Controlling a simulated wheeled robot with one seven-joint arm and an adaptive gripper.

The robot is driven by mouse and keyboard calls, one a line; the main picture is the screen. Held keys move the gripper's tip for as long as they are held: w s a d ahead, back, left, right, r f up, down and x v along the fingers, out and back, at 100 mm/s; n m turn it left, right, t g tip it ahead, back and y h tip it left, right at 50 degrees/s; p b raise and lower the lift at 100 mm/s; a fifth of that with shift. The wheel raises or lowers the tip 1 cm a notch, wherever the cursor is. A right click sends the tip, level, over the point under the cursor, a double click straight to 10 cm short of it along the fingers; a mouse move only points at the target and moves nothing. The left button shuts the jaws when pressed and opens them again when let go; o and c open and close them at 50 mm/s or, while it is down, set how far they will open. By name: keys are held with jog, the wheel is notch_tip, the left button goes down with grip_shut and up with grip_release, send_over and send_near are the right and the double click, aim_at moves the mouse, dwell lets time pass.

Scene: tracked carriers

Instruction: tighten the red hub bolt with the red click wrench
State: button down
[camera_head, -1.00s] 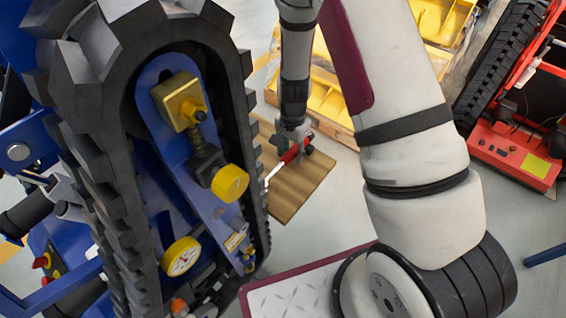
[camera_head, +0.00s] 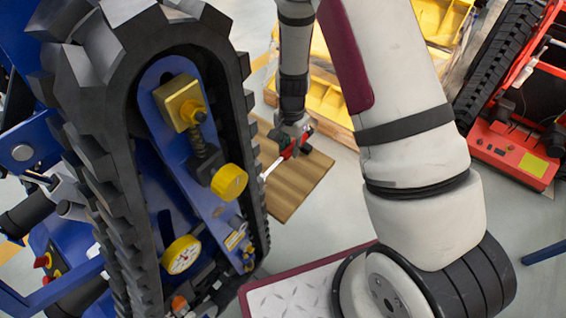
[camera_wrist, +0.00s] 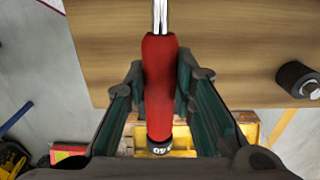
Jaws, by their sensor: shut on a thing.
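The red click wrench is in my gripper (camera_head: 293,143), held above a wooden board. Its red handle (camera_wrist: 160,88) lies between the two dark green fingers of my gripper (camera_wrist: 158,95) in the wrist view, with the dark end cap toward the camera. The bright metal shaft (camera_wrist: 160,15) runs up out of that frame. In the head view the wrench shaft (camera_head: 270,170) points down and left toward the blue tracked carrier (camera_head: 165,140). The wrench head is at or behind the track's edge, and I cannot tell whether it touches anything. I cannot make out the red hub bolt.
The black track (camera_head: 110,175) of the blue carrier stands close on the left, with yellow knobs and a gauge (camera_head: 182,255). The wooden board (camera_head: 300,190) lies below my gripper. Yellow crates (camera_head: 325,98) are behind it. A red carrier (camera_head: 512,150) stands at the right.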

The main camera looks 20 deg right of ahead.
jog(key=shift+r+p, duration=0.8)
jog(key=shift+r, duration=1.75)
